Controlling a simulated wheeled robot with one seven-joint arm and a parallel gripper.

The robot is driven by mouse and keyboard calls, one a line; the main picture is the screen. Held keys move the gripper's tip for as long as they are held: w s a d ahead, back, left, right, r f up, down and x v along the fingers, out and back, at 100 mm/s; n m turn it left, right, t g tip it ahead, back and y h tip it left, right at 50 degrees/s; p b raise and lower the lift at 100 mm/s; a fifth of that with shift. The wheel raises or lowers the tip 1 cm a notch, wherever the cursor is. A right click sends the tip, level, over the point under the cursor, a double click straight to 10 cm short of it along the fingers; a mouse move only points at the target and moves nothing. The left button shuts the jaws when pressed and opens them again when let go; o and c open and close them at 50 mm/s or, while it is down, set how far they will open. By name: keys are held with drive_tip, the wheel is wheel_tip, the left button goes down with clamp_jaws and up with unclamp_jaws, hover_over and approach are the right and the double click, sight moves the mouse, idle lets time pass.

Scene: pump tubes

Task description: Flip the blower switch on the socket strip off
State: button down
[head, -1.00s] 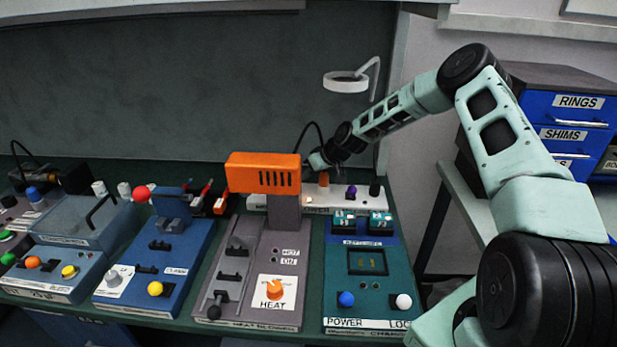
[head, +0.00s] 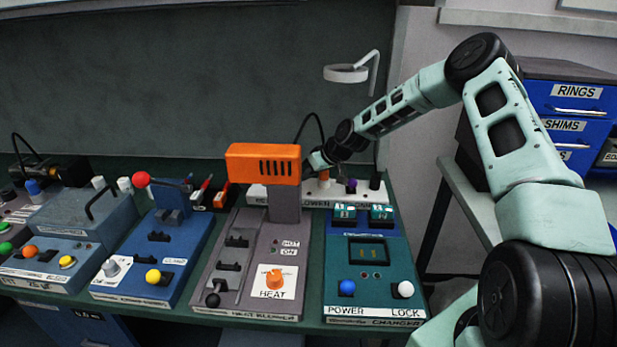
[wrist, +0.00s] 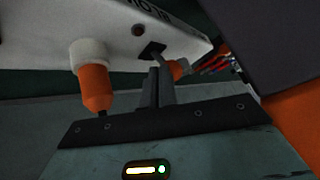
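The white socket strip (head: 334,194) lies at the back of the bench in the head view, partly hidden by the orange blower head. In the wrist view the strip (wrist: 110,38) appears upside down, with part of a "BLO..." label. A small grey switch lever (wrist: 161,58) sticks out of a black slot, with a dark round lamp (wrist: 138,30) beside it. My gripper (wrist: 156,74) has its narrow fingers nearly together, with the tips right at the lever. Whether they touch it I cannot tell. In the head view my gripper's tip is hidden behind the blower head.
An orange plug with a white collar (wrist: 92,78) stands close beside my fingers. The orange heat blower (head: 262,164) rises in front of the strip. The teal charger (head: 372,270) stands to its right.

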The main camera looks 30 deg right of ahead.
drive_tip(key=shift+a, duration=0.1)
drive_tip(key=shift+w+r+p, duration=0.2)
drive_tip(key=shift+r+p, duration=0.25)
drive_tip(key=shift+r, duration=0.25)
drive_tip(key=shift+d+r, duration=0.15)
drive_tip(key=shift+d, duration=0.05)
